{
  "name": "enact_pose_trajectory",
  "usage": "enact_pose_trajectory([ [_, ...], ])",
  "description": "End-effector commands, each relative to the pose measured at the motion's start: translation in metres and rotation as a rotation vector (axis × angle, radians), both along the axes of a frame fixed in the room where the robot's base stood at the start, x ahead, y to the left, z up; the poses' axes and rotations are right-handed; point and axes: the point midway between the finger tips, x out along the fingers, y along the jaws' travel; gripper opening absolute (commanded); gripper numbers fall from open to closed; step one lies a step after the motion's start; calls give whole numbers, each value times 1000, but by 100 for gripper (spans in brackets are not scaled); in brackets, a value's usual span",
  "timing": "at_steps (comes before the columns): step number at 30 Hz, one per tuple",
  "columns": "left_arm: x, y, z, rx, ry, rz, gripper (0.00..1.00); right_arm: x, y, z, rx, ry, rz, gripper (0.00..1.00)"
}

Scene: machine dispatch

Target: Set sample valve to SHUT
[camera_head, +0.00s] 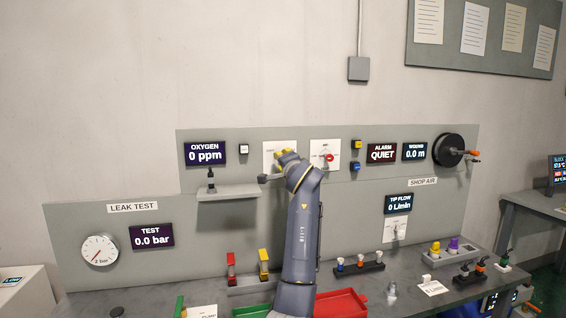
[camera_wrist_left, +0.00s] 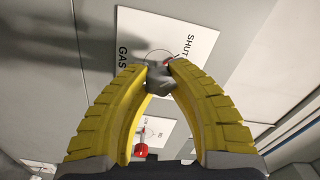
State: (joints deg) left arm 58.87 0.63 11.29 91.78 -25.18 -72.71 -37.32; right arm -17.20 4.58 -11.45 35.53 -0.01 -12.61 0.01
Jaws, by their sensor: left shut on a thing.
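The sample valve is a grey knob (camera_wrist_left: 160,78) on a white plate (camera_wrist_left: 190,30) marked GAS and SHUT. A small red part shows at the knob's edge on the SHUT side; the exact setting is hard to read. My left gripper (camera_wrist_left: 158,72) is shut on the knob, with a yellow finger on each side. In the head view the white plate (camera_head: 270,148) is partly covered by my left gripper (camera_head: 284,153), and the knob is hidden there. My right gripper is not in view.
A second white plate with a red knob (camera_head: 329,157) sits close on the right. A small shelf (camera_head: 228,192) juts out at the lower left. A hose reel (camera_head: 448,150) is at the far right. The bench holds a red tray (camera_head: 342,303) and several small fittings.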

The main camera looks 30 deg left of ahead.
Motion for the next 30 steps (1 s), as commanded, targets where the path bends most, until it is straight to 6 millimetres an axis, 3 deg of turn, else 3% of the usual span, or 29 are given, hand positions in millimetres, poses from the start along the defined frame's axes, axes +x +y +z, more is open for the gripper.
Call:
enact_pose_trajectory([
  [1, 0, 0, -1, 0, 0, -1, 0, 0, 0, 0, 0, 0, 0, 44],
  [2, 0, 0, -1, 0, 0, -1, 22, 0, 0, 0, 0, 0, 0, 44],
  [10, 0, 0, 0, 0, 0, -1, 52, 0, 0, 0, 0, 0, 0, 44],
  [20, -3, -4, 0, 0, 0, -1, 52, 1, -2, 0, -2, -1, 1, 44],
  [30, -38, -41, 0, -2, -2, -3, 52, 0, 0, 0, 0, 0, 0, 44],
])
